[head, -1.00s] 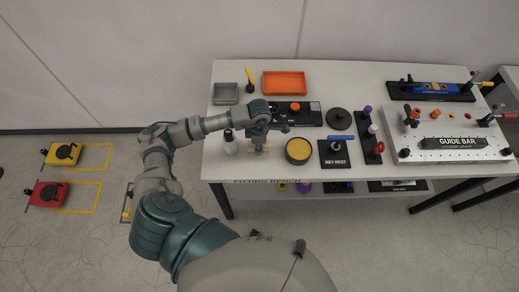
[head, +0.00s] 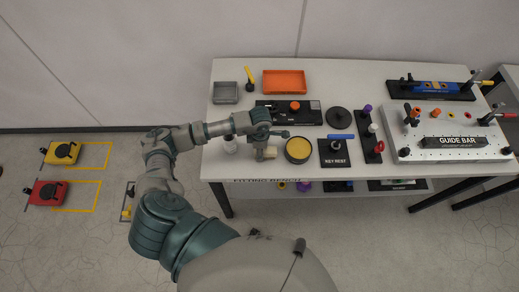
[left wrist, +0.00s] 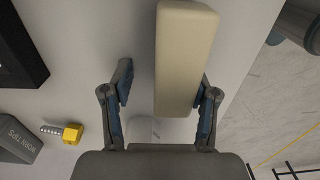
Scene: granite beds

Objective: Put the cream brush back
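The cream brush, a pale cream block (left wrist: 186,55), lies between the fingers of my left gripper (left wrist: 165,95) in the left wrist view. It is close to the right finger, and I cannot tell whether they touch. A clear gap separates it from the left finger, so the gripper is open. In the head view my left gripper (head: 261,152) is low over the front edge of the bench, with a small cream patch of the brush (head: 271,153) showing beside it. My right gripper is not in view.
A yellow-topped round tin (head: 298,150) stands just right of my left gripper, and a white bottle (head: 230,146) just left. Behind are a black panel (head: 270,113), a grey tray (head: 225,93) and an orange tray (head: 284,82). A yellow-headed bolt (left wrist: 70,133) shows in the wrist view.

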